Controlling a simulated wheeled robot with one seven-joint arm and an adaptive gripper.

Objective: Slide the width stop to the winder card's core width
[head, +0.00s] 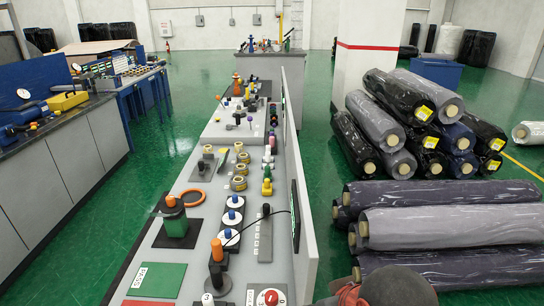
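A long console bench (262,180) runs away from me with many controls on it. A narrow grey plate with a row of small marks (265,243) lies near its right edge. A dark upright slider knob (266,210) stands at the plate's far end; it may be the width stop. The marks are too small to read. A green panel with a white label strip (163,279) lies at the near left; I cannot tell whether it is the winder card. My gripper is not in view.
A thin screen panel (294,205) edges the right side. Wrapped rolls (450,227) are stacked at right; green floor separates the benches.

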